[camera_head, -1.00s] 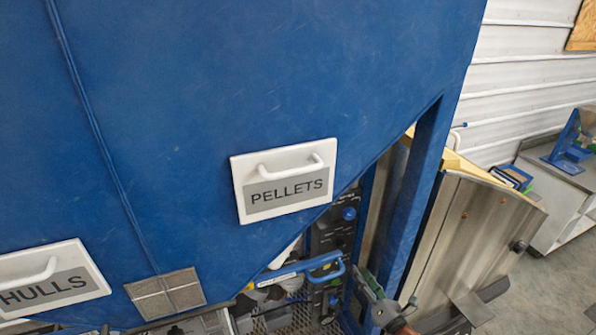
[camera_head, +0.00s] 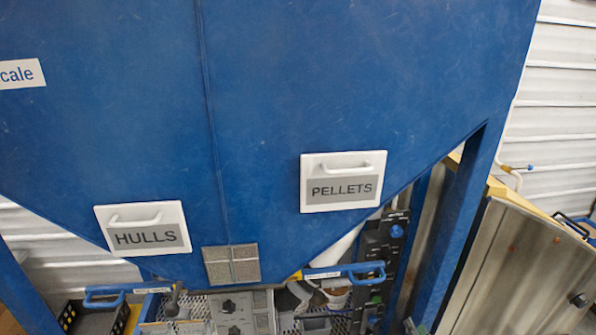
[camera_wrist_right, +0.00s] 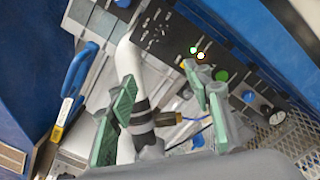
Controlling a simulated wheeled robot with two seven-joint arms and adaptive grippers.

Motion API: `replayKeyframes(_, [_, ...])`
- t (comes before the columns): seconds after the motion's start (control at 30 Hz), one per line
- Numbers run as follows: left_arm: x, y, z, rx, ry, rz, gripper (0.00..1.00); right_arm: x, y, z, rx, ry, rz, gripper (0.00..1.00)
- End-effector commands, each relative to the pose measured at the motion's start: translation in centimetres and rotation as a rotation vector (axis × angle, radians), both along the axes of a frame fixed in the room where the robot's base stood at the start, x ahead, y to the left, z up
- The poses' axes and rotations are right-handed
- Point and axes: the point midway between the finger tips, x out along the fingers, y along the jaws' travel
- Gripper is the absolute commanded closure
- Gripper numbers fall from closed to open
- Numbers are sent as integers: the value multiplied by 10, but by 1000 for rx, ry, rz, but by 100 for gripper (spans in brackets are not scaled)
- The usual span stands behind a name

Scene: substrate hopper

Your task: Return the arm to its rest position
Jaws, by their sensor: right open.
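My right gripper (camera_wrist_right: 168,105) is open in the right wrist view, with green pads on its fingers. A white pipe and a dark fitting with a brass-coloured end (camera_wrist_right: 168,118) show behind and between the fingers; I cannot tell whether anything touches them. In the head view only a small piece of my right gripper (camera_head: 412,326) shows at the bottom edge, beside the blue frame post. My left gripper is not in view.
The blue hopper (camera_head: 270,90) carries HULLS (camera_head: 146,238) and PELLETS (camera_head: 343,190) plates. Below are a blue handle (camera_head: 368,272), also in the wrist view (camera_wrist_right: 76,72), and a dark control panel (camera_head: 384,255). A metal cabinet (camera_head: 520,270) stands right.

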Motion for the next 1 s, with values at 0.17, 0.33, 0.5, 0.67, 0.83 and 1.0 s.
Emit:
replayKeyframes(0.17, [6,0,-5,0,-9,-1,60,3,-3,-22,55,27,-9,54])
replayKeyframes(0.33, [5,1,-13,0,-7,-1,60,6,-8,-53,139,69,-28,54])
replayKeyframes(0.5, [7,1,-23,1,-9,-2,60,4,-20,-99,252,126,-65,54])
replayKeyframes(0.67, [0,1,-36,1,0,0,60,-2,-33,-157,392,196,-121,54])
replayKeyframes(0.83, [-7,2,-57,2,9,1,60,-18,-50,-251,601,302,-220,54])
replayKeyframes(1.0, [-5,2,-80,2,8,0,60,-53,-64,-371,854,431,-372,54])
